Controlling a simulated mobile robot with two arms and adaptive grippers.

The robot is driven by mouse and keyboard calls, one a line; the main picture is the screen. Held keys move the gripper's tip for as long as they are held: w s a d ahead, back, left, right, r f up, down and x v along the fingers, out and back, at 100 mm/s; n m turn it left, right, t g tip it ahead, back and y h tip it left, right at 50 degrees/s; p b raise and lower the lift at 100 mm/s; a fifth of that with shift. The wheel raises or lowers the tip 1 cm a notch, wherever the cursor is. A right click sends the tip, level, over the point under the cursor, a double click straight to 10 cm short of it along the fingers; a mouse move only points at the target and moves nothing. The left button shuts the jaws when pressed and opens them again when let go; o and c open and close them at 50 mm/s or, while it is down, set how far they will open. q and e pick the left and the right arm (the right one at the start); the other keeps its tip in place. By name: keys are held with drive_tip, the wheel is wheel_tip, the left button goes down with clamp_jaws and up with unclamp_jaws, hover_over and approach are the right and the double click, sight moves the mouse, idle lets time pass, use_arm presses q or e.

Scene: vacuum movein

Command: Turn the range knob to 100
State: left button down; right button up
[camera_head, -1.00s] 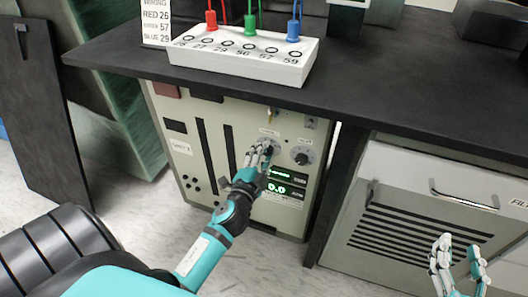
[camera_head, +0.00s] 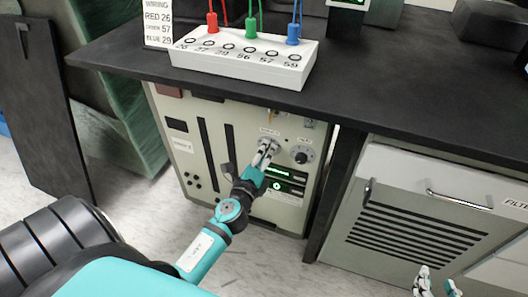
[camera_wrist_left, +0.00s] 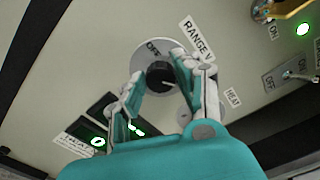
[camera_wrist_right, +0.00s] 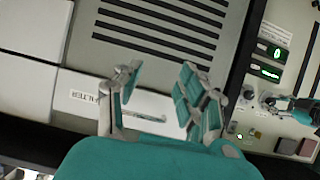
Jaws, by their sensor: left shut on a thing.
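The range knob (camera_wrist_left: 160,77) is black on a round grey dial plate (camera_wrist_left: 150,55) marked OFF, beside a partly hidden RANGE label (camera_wrist_left: 196,39). My left gripper (camera_wrist_left: 160,90) has its fingers on both sides of this knob and is shut on it; the fingers cover part of the dial. In the head view my left gripper (camera_head: 268,147) hides most of the knob on the beige panel (camera_head: 250,120). I cannot read the knob's setting. My right gripper (camera_wrist_right: 155,85) is open and empty, also visible at the head view's lower right (camera_head: 437,278).
A second dial (camera_head: 302,155) sits right of the range knob, with green displays (camera_head: 285,180) below. A toggle switch (camera_wrist_left: 290,76) is near the HEAT label. The black tabletop (camera_head: 400,90) overhangs the panel and carries a white socket box (camera_head: 245,65). A slatted cabinet (camera_head: 420,220) stands right.

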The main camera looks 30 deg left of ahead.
use_arm(q)
drive_tip(key=shift+m, duration=1.2)
use_arm(e)
drive_tip(key=shift+s+d+f+g, duration=0.25)
drive_tip(key=shift+s+f+g, duration=0.25)
drive_tip(key=shift+f, duration=0.15)
use_arm(q)
drive_tip(key=c, duration=0.9)
unclamp_jaws()
drive_tip(key=shift+c, duration=0.2)
drive_tip(key=v, duration=1.2)
